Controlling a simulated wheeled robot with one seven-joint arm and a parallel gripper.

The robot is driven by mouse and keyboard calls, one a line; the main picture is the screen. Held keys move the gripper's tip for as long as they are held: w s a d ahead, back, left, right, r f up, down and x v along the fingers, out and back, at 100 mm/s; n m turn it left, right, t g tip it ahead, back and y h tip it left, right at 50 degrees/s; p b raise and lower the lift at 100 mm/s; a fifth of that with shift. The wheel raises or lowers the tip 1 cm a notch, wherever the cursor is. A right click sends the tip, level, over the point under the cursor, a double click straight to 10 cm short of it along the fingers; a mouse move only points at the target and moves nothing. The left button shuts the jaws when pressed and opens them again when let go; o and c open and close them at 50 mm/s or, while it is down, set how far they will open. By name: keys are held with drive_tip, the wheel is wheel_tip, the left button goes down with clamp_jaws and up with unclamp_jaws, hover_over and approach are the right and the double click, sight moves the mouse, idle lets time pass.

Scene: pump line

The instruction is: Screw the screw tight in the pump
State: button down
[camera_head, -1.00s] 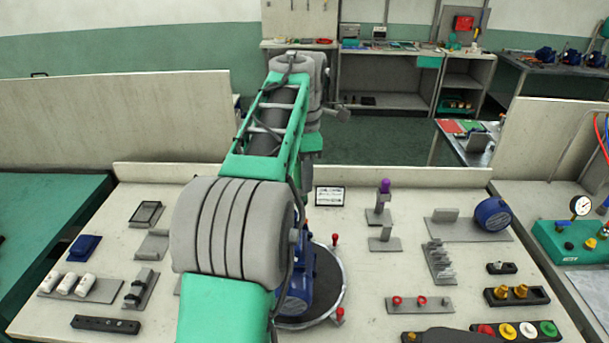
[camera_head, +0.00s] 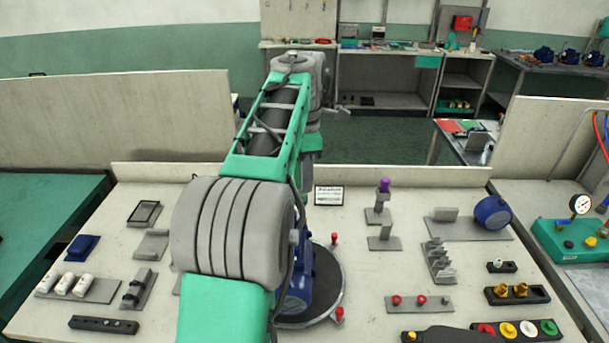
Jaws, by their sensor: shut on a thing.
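The blue pump (camera_head: 299,288) stands on a round dark turntable (camera_head: 328,288) with a pale rim. My arm covers most of the pump, so only part of its right side shows. The screw cannot be seen. My gripper is hidden behind my own arm, so its fingers and anything between them do not show.
Red-topped posts (camera_head: 339,313) stand beside the turntable. To the right are a holder with a purple-topped piece (camera_head: 384,186), a stepped rack (camera_head: 438,262) and a blue round part (camera_head: 492,213). White cylinders (camera_head: 73,285) lie at left. Bench boards (camera_head: 115,120) stand behind.

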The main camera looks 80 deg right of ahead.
drive_tip(key=shift+f+b, duration=0.85)
drive_tip(key=shift+b, duration=0.45)
idle(2.5)
drive_tip(key=shift+r+p, duration=2.75)
drive_tip(key=shift+r, duration=0.4)
drive_tip(key=shift+f, duration=0.1)
drive_tip(key=shift+w, duration=0.1)
